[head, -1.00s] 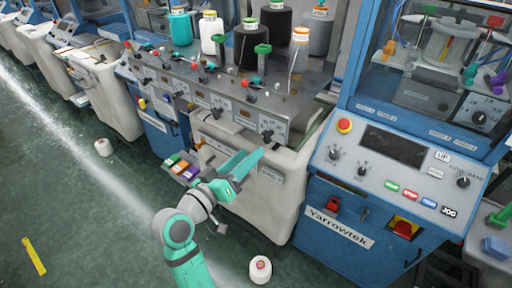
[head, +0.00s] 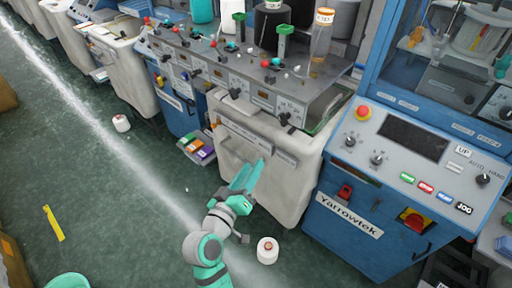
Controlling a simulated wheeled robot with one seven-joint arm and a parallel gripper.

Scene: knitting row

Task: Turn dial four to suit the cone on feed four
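A grey machine panel (head: 262,98) carries a row of black dial knobs. The rightmost knob (head: 285,118) sits beside a small marked scale; its setting is too small to read. Feed numbers are not legible. Above the panel stand a teal cone (head: 202,11), a white cone, a black cone (head: 268,30) and, at the right end, a clear or tan cone (head: 320,48) with an orange-and-white top. My gripper (head: 250,173) is in front of the white cloth-like bin, below and left of the rightmost knob and apart from it. Its teal fingers look spread, with nothing between them.
A white bin (head: 290,190) stands under the panel. A blue control cabinet (head: 345,225) with buttons is on the right. A white-and-red spool (head: 267,251) lies on the floor near my arm. A teal tub (head: 68,281) is at bottom left.

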